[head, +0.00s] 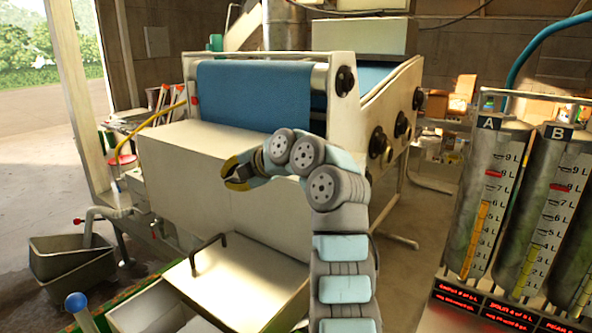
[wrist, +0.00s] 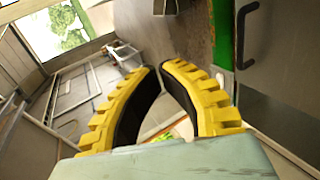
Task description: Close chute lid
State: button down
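The likely chute lid is a pale flat panel (head: 250,290) with a black bar handle (head: 208,252) at the bottom centre of the head view. It lies in front of the big cream press housing (head: 200,160); I cannot tell its exact angle. My gripper (head: 228,174) has yellow fingers and is above and beyond the handle, in front of the housing. In the wrist view my gripper (wrist: 161,72) has its fingertips close together with a narrow gap and nothing between them. A black handle (wrist: 240,35) on a grey panel (wrist: 285,75) shows there at the upper right, apart from the fingers.
A pale open compartment (head: 150,305) lies left of the panel. A blue ball knob (head: 76,303) stands at the lower left. Dark bins (head: 75,255) stand on the floor further left. Tall measuring cylinders (head: 490,200) stand at the right. A green edge (wrist: 223,35) shows beside the handle.

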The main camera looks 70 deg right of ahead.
jog(key=shift+w+d+f+g+p, duration=0.25)
jog(key=shift+w+f+g+p, duration=0.25)
jog(key=shift+w+f, duration=0.45)
jog(key=shift+w+d+f+g+p, duration=0.25)
jog(key=shift+w+f+g+p, duration=0.25)
jog(key=shift+w+f, duration=0.35)
